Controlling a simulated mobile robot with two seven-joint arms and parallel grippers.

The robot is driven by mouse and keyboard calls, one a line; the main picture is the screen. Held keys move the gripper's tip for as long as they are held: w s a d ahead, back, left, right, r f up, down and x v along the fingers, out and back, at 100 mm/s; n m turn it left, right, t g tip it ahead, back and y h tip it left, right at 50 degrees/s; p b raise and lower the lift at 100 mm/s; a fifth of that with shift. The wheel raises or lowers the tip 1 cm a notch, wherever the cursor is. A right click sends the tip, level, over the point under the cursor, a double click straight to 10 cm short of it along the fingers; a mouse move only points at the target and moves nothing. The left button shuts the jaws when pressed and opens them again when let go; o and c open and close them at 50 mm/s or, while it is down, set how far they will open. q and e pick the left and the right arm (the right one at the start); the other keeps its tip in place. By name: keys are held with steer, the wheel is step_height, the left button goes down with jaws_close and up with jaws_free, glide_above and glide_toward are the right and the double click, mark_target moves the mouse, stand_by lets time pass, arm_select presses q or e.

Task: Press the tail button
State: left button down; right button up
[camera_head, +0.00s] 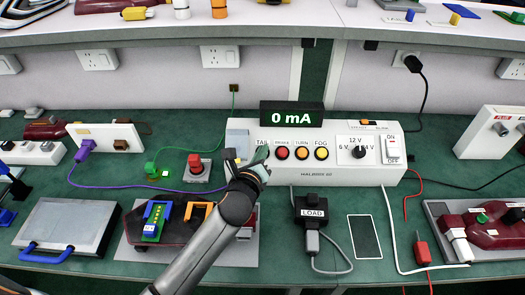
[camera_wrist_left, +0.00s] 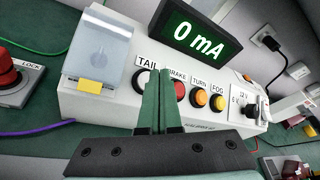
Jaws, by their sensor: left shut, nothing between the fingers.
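The white control box (camera_head: 330,172) stands at the back of the bench, with a row of buttons labelled TAIL, BRAKE, TURN and FOG. I cannot tell whether the fingertips touch the panel. My right gripper is not in view.
The display (camera_head: 292,114) on the box reads 0 mA. A clear flap (camera_wrist_left: 103,45) with a yellow tab stands left of TAIL. The orange TURN (camera_head: 302,153) and yellow FOG (camera_head: 321,153) buttons are close by. A red lock button (camera_head: 195,162) and a LOAD block (camera_head: 312,212) are nearby.

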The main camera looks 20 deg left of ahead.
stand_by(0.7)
arm_select(q)
steer(key=shift+w+f, duration=0.2)
steer(key=shift+f, duration=0.15)
steer(key=shift+w+a+f, duration=0.1)
steer(key=shift+w+f, duration=0.15)
steer(key=shift+f, duration=0.2)
stand_by(0.6)
stand_by(0.3)
steer(key=shift+s+r+p, duration=0.45)
steer(key=shift+r+p, duration=0.4)
steer(key=shift+p, duration=0.1)
steer(key=r+p, duration=0.1)
steer(key=s+r+p, duration=0.1)
steer(key=r+p, duration=0.1)
steer(key=s+d+r+p, duration=0.1)
steer(key=p, duration=0.1)
steer(key=shift+s+r, duration=0.15)
steer(key=shift+s, duration=0.1)
